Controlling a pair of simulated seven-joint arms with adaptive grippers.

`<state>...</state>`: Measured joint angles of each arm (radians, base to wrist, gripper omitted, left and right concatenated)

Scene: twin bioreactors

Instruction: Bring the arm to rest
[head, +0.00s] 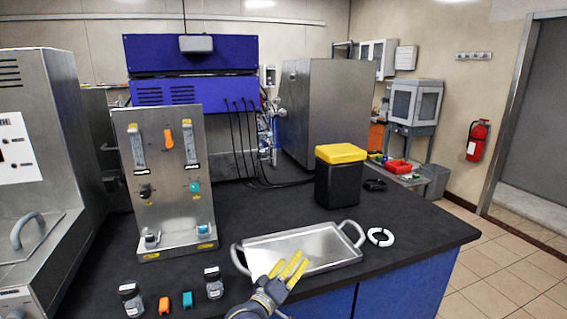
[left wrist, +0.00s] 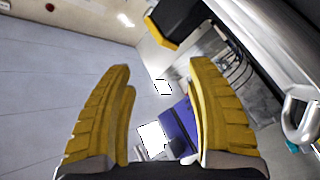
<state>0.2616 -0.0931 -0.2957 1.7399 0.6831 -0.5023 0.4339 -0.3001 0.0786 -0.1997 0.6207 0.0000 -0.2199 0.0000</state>
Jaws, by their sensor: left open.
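My left gripper (head: 287,267) has yellow ribbed fingers and shows at the bottom middle of the head view, over the near left part of the metal tray (head: 330,245). In the left wrist view the left gripper's fingers (left wrist: 160,110) stand wide apart with nothing between them. The gripper looks raised over the tray; I cannot tell the exact height. My right gripper is in neither view.
A black bin with a yellow lid (head: 341,170) stands behind the tray, and a white ring (head: 380,237) lies right of it. A metal panel (head: 165,175) stands at left. Small bottles (head: 213,283), an orange piece (head: 165,306) and a teal piece (head: 187,299) sit at the front left.

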